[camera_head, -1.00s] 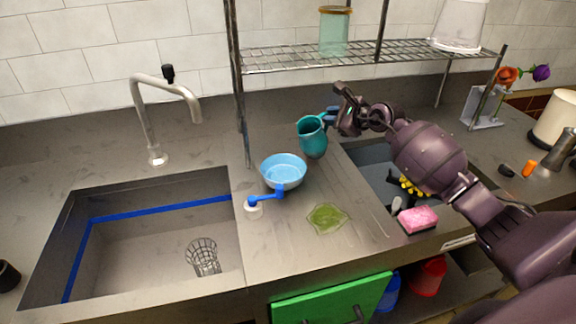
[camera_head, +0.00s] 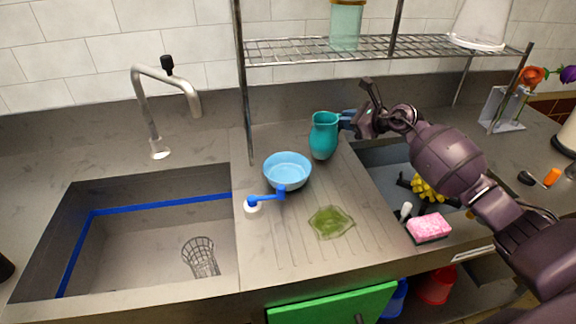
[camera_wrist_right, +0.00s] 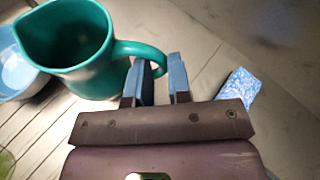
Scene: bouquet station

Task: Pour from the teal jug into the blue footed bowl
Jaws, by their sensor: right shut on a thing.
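The teal jug (camera_head: 322,138) stands nearly upright at the back of the ribbed drainboard, right of and behind the blue footed bowl (camera_head: 287,172). My right gripper (camera_head: 345,120) is shut on the jug's handle, on its right side. In the right wrist view the jug (camera_wrist_right: 75,60) shows its open mouth, with my right gripper (camera_wrist_right: 160,82) at the handle. The bowl (camera_wrist_right: 18,72) shows partly at that view's left edge. The jug is apart from the bowl. I cannot tell whether its base touches the counter. My left gripper is not in view.
A white-and-blue pump top (camera_head: 262,202) touches or nearly touches the bowl's front. A green leaf-shaped dish (camera_head: 331,222) lies in front. A wire shelf (camera_head: 360,48) hangs behind. A pink sponge (camera_head: 429,228) lies by the right basin; a large sink (camera_head: 150,250) opens at left.

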